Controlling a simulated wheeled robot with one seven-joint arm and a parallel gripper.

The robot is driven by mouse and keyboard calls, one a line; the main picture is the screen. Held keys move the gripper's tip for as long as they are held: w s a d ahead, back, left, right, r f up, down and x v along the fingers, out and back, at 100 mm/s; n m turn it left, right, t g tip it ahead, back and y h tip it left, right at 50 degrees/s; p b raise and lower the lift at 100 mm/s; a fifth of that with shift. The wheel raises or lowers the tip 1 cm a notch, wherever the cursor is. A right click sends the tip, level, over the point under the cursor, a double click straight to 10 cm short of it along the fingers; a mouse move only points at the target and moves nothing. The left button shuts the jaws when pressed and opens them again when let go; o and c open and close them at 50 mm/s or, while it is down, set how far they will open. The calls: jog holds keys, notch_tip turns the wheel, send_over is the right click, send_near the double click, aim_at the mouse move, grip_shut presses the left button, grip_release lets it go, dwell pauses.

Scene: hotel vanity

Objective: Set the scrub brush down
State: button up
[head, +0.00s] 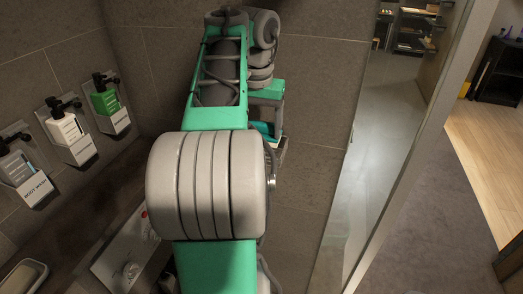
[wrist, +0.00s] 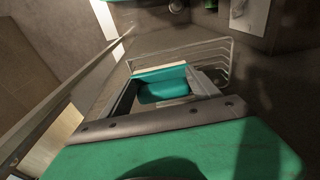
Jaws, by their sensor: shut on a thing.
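My gripper (wrist: 165,97) is shut on the scrub brush (wrist: 165,88), which shows in the wrist view as a teal body with a pale strip along its far edge. The gripper's fingers frame it on both sides. In the head view, a small teal part of the brush (head: 263,128) shows below the end of my arm, and my arm hides most of the gripper and what lies under it. I cannot tell whether the brush touches anything beneath.
A wire rack (wrist: 226,62) is close beyond the brush in the wrist view. Wall holders carry a grey bottle (head: 15,167), a white bottle (head: 65,130) and a green bottle (head: 104,101) at left. A pale dish (head: 22,276) is at lower left. A glass panel edge (head: 425,150) stands right.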

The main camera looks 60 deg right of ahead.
jog(key=shift+w+d+f+b, duration=0.25)
jog(key=shift+d+f+b, duration=0.15)
jog(key=shift+d+f, duration=0.5)
notch_tip(320, 180, down, 3)
jog(key=b, duration=0.3)
jog(key=shift+d+f, duration=0.1)
jog(key=shift+f, duration=0.05)
jog(key=shift+f+b, duration=0.5)
jog(key=shift+f, duration=0.05)
jog(key=o, duration=1.6)
